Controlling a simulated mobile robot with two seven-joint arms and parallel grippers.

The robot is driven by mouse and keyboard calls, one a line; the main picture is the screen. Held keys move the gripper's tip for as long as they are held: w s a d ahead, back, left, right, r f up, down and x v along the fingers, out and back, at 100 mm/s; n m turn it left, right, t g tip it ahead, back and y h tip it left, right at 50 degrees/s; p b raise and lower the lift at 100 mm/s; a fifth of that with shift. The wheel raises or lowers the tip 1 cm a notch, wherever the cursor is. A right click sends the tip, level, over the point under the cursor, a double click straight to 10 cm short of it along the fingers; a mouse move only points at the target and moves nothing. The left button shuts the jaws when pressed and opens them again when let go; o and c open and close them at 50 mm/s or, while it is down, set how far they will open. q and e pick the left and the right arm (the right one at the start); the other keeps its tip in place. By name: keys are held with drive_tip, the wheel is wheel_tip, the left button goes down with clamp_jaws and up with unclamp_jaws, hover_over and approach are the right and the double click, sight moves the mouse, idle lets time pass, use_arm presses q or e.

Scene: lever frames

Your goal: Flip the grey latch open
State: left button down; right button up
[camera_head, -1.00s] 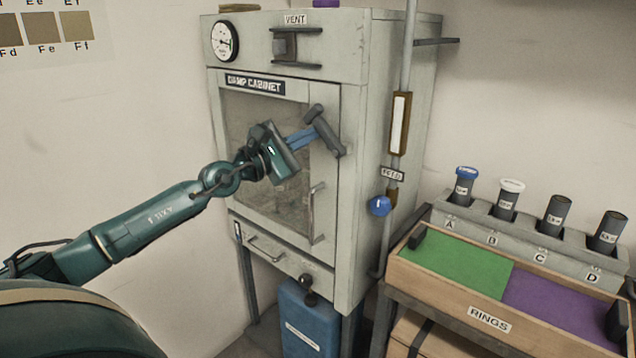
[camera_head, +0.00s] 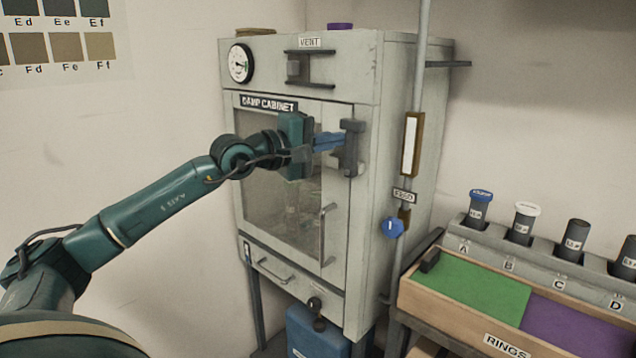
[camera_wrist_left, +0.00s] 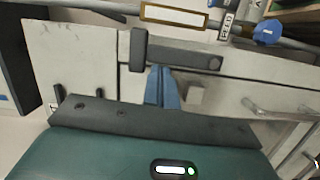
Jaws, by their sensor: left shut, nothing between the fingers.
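The grey latch (camera_head: 352,150) is on the upper right of the cabinet front, beside the door's edge. Its bar stands about upright in the head view, with a thicker grip at the top end. In the left wrist view the latch (camera_wrist_left: 180,52) runs across the picture, with its round pivot at the right end. My left gripper (camera_head: 340,140) has its blue fingers shut and empty. The fingertips (camera_wrist_left: 163,72) are at the left side of the bar near the grip, against it or very close; contact is hard to tell. My right gripper is out of view.
The cabinet door (camera_head: 285,190) is closed, with a vertical handle (camera_head: 323,235). A small light block (camera_wrist_left: 195,97) sits beside the latch. A pole with a blue knob (camera_head: 391,228) stands right of the cabinet. A rings tray (camera_head: 440,310) and capped tubes are at right.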

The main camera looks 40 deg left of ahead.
use_arm(q)
drive_tip(key=shift+d+r+m, duration=0.1)
drive_tip(key=shift+d+m, duration=0.2)
drive_tip(key=shift+m, duration=0.1)
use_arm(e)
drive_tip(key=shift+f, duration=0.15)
use_arm(q)
drive_tip(key=shift+a, duration=0.1)
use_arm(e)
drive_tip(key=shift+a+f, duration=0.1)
